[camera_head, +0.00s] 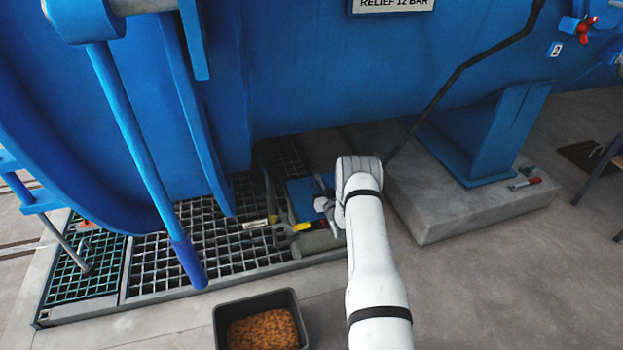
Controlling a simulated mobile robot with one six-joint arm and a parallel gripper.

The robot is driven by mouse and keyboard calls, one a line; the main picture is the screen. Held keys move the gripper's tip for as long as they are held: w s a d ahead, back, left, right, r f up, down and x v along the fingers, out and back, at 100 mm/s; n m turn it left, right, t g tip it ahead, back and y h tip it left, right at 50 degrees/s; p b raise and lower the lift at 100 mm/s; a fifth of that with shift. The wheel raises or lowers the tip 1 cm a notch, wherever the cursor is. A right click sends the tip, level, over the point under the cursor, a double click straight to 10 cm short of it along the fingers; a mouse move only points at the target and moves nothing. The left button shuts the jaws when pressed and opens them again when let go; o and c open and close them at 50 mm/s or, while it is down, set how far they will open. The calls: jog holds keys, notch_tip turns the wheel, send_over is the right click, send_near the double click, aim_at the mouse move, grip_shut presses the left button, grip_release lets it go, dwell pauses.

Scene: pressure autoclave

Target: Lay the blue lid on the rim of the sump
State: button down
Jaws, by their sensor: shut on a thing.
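The blue lid (302,196) is a flat blue plate below the vessel, at the middle of the view. My gripper (324,206) is at its right side and is shut on it; my wrist hides part of the contact. The sump (318,241) appears as a grey-green edged recess at the right end of the floor grating, just below and in front of the lid. The lid covers part of it in the view. I cannot tell whether the lid touches the rim.
A black bin of brown pellets (263,330) stands in front. The blue vessel (330,70) overhangs. A concrete plinth (460,215) stands right.

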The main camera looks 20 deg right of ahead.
jog(key=shift+w+d+r, duration=0.2)
jog(key=shift+w+d, duration=0.05)
jog(key=shift+w, duration=0.1)
jog(key=shift+a, duration=0.3)
jog(key=shift+f+b, duration=0.1)
jog(key=shift+b, duration=0.25)
jog(key=shift+f+b, duration=2.4)
jog(key=shift+f, duration=0.4)
jog(key=shift+f, duration=1.35)
